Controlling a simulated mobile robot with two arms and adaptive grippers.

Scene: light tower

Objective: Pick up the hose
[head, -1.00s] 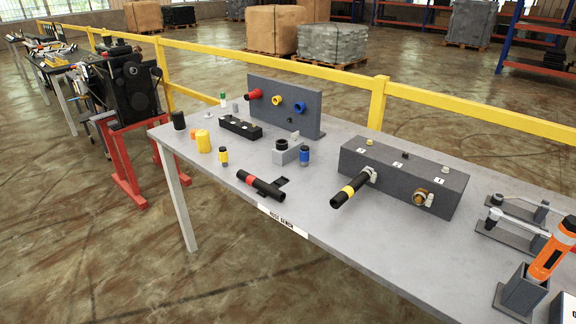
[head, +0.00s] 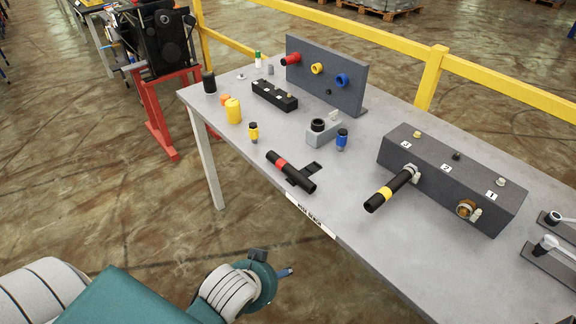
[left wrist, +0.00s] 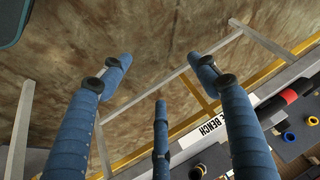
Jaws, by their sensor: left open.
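A short black hose with a red band (head: 291,171) lies on a small black holder near the front edge of the grey bench. It also shows at the right of the left wrist view (left wrist: 289,97). A second black hose with a yellow band (head: 386,192) sticks out from the front of a dark numbered block (head: 455,178). My left gripper (head: 285,272) is low, in front of the bench and apart from both hoses. In the left wrist view its blue fingers (left wrist: 160,66) are spread with nothing between them. My right gripper is not in view.
The bench (head: 350,225) also holds a panel with red, yellow and blue ports (head: 327,78), a grey socket block (head: 323,130), and several small bottles and caps. A yellow rail (head: 432,75) runs behind it. Open floor (head: 130,220) lies in front.

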